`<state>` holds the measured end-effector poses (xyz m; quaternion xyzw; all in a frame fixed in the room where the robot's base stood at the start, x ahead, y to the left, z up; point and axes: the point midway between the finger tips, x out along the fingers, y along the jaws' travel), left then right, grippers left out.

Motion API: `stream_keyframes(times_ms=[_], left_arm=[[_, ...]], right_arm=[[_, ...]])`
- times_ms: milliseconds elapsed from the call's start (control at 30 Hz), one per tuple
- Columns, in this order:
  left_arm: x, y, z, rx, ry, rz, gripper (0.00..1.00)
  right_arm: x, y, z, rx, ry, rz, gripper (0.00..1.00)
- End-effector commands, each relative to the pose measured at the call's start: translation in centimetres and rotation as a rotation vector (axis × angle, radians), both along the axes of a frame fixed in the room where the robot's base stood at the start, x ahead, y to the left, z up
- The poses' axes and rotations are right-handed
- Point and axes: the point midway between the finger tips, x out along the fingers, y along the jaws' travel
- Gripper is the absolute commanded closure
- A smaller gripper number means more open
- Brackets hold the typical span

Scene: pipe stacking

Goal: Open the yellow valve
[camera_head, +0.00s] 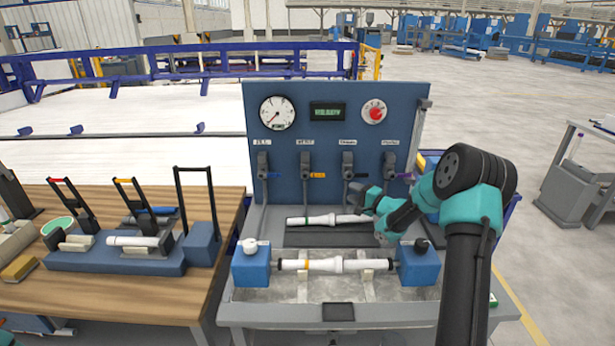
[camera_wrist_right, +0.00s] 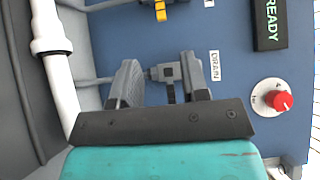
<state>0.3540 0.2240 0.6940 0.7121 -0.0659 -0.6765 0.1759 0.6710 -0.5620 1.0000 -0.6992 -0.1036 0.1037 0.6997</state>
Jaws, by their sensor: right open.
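The yellow valve (camera_head: 318,175) is the second from the left on the blue panel; its yellow lever points sideways to the right. It also shows at the top edge of the right wrist view (camera_wrist_right: 160,11), partly cut off. My right gripper (camera_head: 364,193) is in front of the panel, to the right of the yellow valve, near the third valve. In the right wrist view its two fingers (camera_wrist_right: 162,85) are apart, with the valve labelled DRAIN (camera_wrist_right: 168,73) showing between them. I cannot tell whether they touch it. My left gripper is out of view.
The blue panel (camera_head: 282,150) also carries a blue-lever valve (camera_head: 265,170), a purple-lever valve (camera_head: 405,177), a gauge (camera_head: 277,113) and a red knob (camera_head: 375,112). White pipes (camera_head: 335,264) lie below. A wooden table (camera_head: 110,300) with a clamp fixture stands left.

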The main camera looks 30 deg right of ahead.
Motion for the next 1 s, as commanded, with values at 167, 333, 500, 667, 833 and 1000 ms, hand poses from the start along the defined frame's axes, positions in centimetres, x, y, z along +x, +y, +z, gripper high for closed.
stream_keyframes(times_ms=[167,333,500,667,833,1000], left_arm=[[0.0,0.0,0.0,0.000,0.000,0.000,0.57],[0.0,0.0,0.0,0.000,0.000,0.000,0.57],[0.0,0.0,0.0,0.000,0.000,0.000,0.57],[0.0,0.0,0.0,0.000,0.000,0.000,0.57],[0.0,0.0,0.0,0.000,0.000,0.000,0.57],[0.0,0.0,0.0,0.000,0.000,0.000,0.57]], right_arm=[[0.0,0.0,0.0,0.000,0.000,-0.002,0.58],[0.4,0.1,0.0,0.000,0.000,-0.002,0.58],[2.0,0.6,0.0,-0.001,-0.001,-0.001,0.58],[4.4,1.3,0.0,-0.001,-0.001,0.000,0.58],[7.1,2.2,0.0,-0.002,-0.002,-0.001,0.58],[9.9,3.0,0.0,-0.002,-0.002,-0.001,0.58]])
